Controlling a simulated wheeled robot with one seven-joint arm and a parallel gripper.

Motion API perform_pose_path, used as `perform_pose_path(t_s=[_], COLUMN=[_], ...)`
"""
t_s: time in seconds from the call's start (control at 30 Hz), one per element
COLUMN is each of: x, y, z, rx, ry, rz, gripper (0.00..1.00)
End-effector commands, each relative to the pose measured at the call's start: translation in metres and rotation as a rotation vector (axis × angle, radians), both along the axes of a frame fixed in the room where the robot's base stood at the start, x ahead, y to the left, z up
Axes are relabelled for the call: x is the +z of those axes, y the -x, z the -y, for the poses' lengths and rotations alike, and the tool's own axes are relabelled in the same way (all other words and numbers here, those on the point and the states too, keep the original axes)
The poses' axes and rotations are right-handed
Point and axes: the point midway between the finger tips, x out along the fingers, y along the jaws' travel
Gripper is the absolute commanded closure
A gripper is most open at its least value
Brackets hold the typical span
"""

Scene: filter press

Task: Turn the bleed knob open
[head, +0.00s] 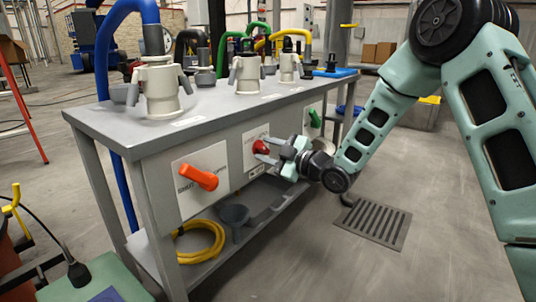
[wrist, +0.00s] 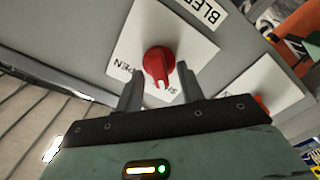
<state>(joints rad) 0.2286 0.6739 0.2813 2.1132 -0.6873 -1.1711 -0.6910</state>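The bleed knob (wrist: 159,62) is red and sits on a white plate (wrist: 190,42) below a label partly reading "BLEED". Part of the word "OPEN" shows at its left in the wrist view and a cut-off word at its right. Its narrow grip points down in that picture. In the head view the red knob (head: 261,147) shows on the front panel of the bench. My gripper (wrist: 159,72) is open, with one finger on each side of the knob. It also shows in the head view (head: 268,151). I cannot tell whether the fingers touch the knob.
An orange-red lever (head: 198,177) sticks out from the panel left of the knob, and a green handle (head: 315,118) lies to the right. Pale fittings with hoses (head: 160,88) stand on the bench top (head: 110,117). A coiled yellow hose (head: 205,240) lies on the lower shelf.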

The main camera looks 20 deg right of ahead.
Motion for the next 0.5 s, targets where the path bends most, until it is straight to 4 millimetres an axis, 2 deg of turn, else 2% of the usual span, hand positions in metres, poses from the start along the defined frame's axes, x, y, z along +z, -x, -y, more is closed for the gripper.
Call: perform_pose_path(t_s=[0.3,0.43,0.5], x=[0.0001,0.0000,0.0000], y=[-0.0020,-0.0019,-0.0018], z=[-0.0014,-0.0014,-0.0013], rx=[-0.001,-0.001,-0.001], ry=[0.000,0.000,0.000], rz=[-0.001,-0.001,-0.001], gripper=[0.62,0.98,1.00])
